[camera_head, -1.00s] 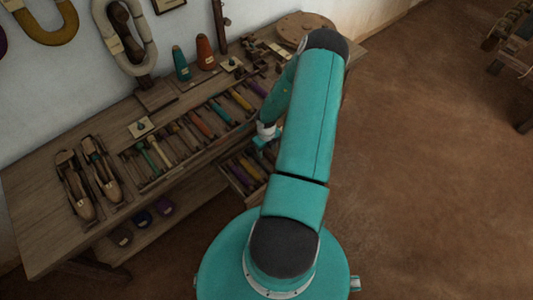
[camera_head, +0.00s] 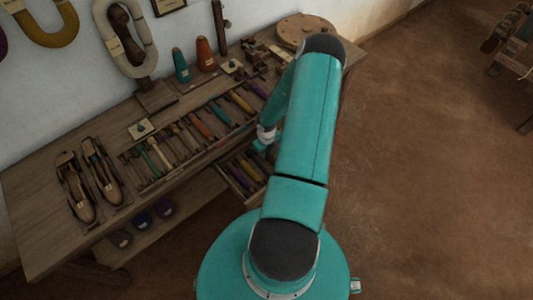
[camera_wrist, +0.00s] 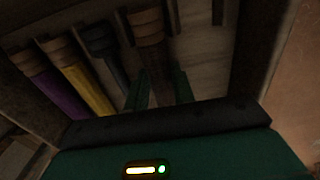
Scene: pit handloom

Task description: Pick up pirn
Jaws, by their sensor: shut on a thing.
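In the wrist view, my gripper (camera_wrist: 162,90) is shut on a dark pirn with a tan wooden end (camera_wrist: 147,27). The two green fingers lie on either side of its dark shaft. The image is dim, so I cannot tell whether the pirn is clear of the tray floor. A purple pirn (camera_wrist: 56,95), a yellow pirn (camera_wrist: 88,85) and a dark grey-blue pirn (camera_wrist: 103,44) lie to its left. In the head view, my gripper (camera_head: 262,147) is over the open lower tray (camera_head: 231,184), its fingertips mostly hidden by my arm.
Tray walls (camera_wrist: 262,50) stand close around the gripper. The wooden bench (camera_head: 45,220) above holds a rack of several coloured pirns (camera_head: 200,125), two shuttles (camera_head: 75,190) and two cones (camera_head: 205,55). Coloured rolls (camera_head: 142,221) sit on the lower shelf.

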